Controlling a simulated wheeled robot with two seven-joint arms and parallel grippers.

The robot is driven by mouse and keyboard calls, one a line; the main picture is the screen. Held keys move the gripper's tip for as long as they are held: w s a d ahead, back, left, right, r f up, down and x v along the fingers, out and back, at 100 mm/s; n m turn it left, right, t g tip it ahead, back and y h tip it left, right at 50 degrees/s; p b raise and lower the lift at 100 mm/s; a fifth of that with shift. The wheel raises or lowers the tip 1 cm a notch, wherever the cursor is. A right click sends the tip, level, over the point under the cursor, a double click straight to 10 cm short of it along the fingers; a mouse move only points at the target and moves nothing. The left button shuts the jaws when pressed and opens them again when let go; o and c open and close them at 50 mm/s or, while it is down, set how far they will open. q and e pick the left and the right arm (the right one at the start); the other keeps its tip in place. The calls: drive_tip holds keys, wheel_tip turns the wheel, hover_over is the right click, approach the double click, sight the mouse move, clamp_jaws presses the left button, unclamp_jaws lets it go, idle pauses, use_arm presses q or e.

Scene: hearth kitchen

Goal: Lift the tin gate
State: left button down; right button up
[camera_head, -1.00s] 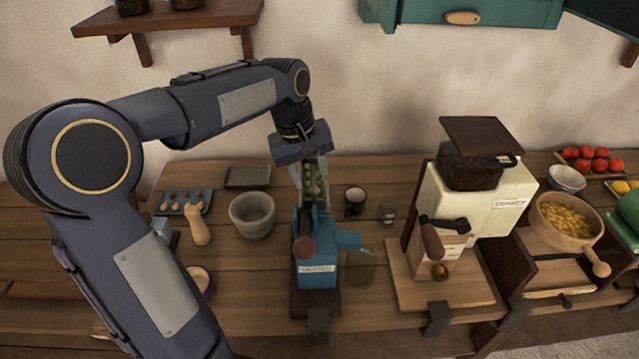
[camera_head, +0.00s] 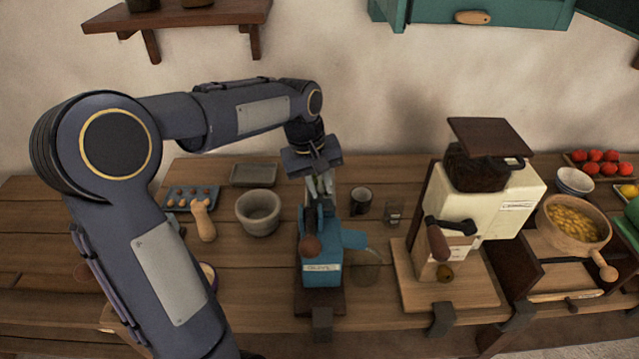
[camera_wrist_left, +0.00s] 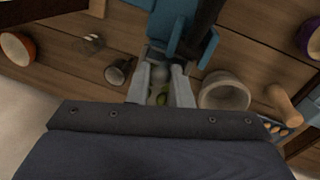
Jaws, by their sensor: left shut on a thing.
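The blue machine (camera_head: 322,272), with a white label reading something like "OLIVES", stands at the front middle of the counter. It also shows at the top of the left wrist view (camera_wrist_left: 172,22). My left gripper (camera_head: 320,190) points down at its top. In the left wrist view, its fingers (camera_wrist_left: 161,88) are closed around a small pale grey piece, which I take for the tin gate (camera_wrist_left: 159,74). Green olives (camera_wrist_left: 160,98) show between the fingers. The gate is mostly hidden by the fingers and the machine. My right gripper is not in view.
A grey stone bowl (camera_head: 258,212), a wooden pestle-like piece (camera_head: 203,222) and a blue tray (camera_head: 190,197) are to the left. A dark cup (camera_head: 360,202) and a small glass (camera_head: 393,214) stand close right. A cream grinder (camera_head: 500,200) stands farther right.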

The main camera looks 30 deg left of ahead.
use_arm(q)
drive_tip(key=shift+r, duration=0.1)
wheel_tip(320, 180, up, 2)
drive_tip(key=shift+r+p, duration=0.2)
drive_tip(key=shift+p, duration=0.85)
drive_tip(key=shift+f, duration=0.15)
drive_tip(key=c, duration=1.3)
unclamp_jaws()
wheel_tip(320, 180, up, 8)
drive_tip(key=s+a, duration=0.1)
drive_tip(key=shift+f+b, duration=0.2)
drive_tip(key=shift+b, duration=0.1)
